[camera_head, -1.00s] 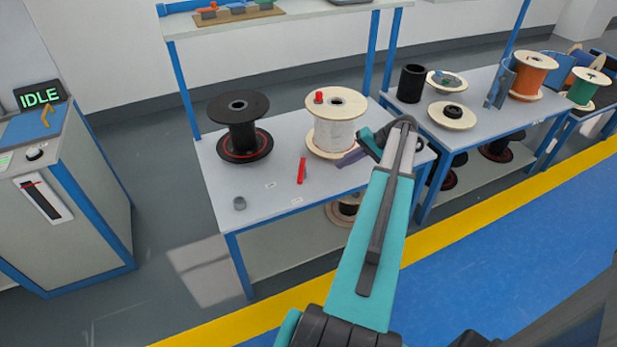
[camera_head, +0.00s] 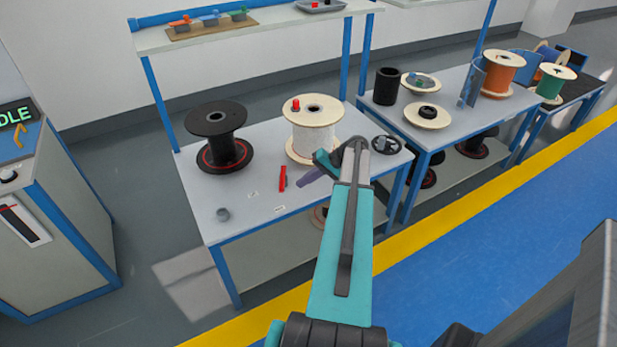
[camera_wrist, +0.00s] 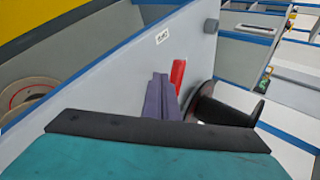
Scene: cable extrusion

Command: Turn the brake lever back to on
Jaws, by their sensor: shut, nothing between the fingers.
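A red bar (camera_head: 283,178), which looks like the brake lever, is on the grey table (camera_head: 235,240) in front of the spools. It also shows in the wrist view (camera_wrist: 178,76), just beside my fingertips. My gripper (camera_head: 305,179) is shut and empty, its purple-grey fingers together just right of the red bar in the head view. In the wrist view my gripper (camera_wrist: 160,92) points at the tabletop. I cannot tell whether the fingers touch the bar. Small white labels (camera_head: 280,208) lie near it; their text is too small to read.
A black spool (camera_head: 218,135) and a cream spool (camera_head: 314,135) with a red piece on top stand behind the bar. A small grey cylinder (camera_head: 223,214) is at the front left. A black handwheel (camera_head: 387,145) is at the right. A cabinet (camera_head: 50,230) stands at the far left.

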